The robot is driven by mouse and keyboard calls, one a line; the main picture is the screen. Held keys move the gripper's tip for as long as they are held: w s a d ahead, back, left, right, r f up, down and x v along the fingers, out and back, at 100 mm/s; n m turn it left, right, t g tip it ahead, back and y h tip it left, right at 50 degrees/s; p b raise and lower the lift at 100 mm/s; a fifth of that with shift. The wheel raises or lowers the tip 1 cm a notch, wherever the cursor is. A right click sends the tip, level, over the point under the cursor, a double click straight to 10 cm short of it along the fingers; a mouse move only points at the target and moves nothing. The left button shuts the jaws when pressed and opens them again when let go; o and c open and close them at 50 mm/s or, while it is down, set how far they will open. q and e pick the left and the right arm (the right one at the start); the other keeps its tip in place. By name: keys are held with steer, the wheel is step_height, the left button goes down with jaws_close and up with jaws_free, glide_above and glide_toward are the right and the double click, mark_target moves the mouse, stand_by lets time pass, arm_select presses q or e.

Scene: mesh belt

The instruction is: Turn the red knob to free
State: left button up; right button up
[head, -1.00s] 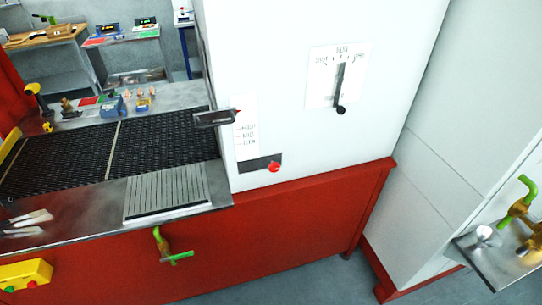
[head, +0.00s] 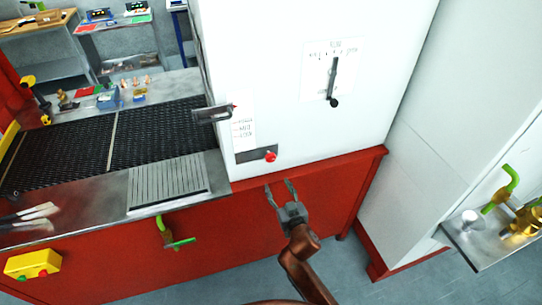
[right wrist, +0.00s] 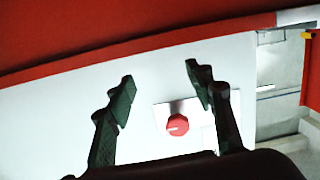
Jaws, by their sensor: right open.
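The red knob (head: 270,156) sits on a dark plate low on the white cabinet front (head: 290,120), under a small printed label (head: 243,133). In the right wrist view the knob (right wrist: 177,124) shows a pale mark on its face, on a light plate. My right gripper (head: 281,186) is open, below the knob in the head view and apart from it. In the right wrist view its open fingers (right wrist: 158,72) stand either side, with the knob between them nearer the right finger. Nothing is held. My left gripper is out of view. The label words are too small to read.
A lever on a scale (head: 334,80) is higher on the cabinet. A dark handle (head: 212,113) juts out left of the knob. The mesh belt (head: 160,130) lies at left. A green-handled valve (head: 170,233) and yellow button box (head: 32,263) are on the red front.

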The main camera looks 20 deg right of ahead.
steer(key=t, duration=0.2)
glide_toward(271, 159)
steer(key=w, duration=0.6)
steer(key=shift+w+m, duration=0.3)
steer(key=shift+w, duration=0.05)
steer(key=w, duration=0.3)
steer(key=shift+w+a, duration=0.1)
steer(key=shift+w, duration=0.45)
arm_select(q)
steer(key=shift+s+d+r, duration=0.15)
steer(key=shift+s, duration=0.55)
arm_select(e)
steer(key=c, duration=0.7)
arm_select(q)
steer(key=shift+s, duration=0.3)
arm_select(e)
steer(key=c, duration=0.5)
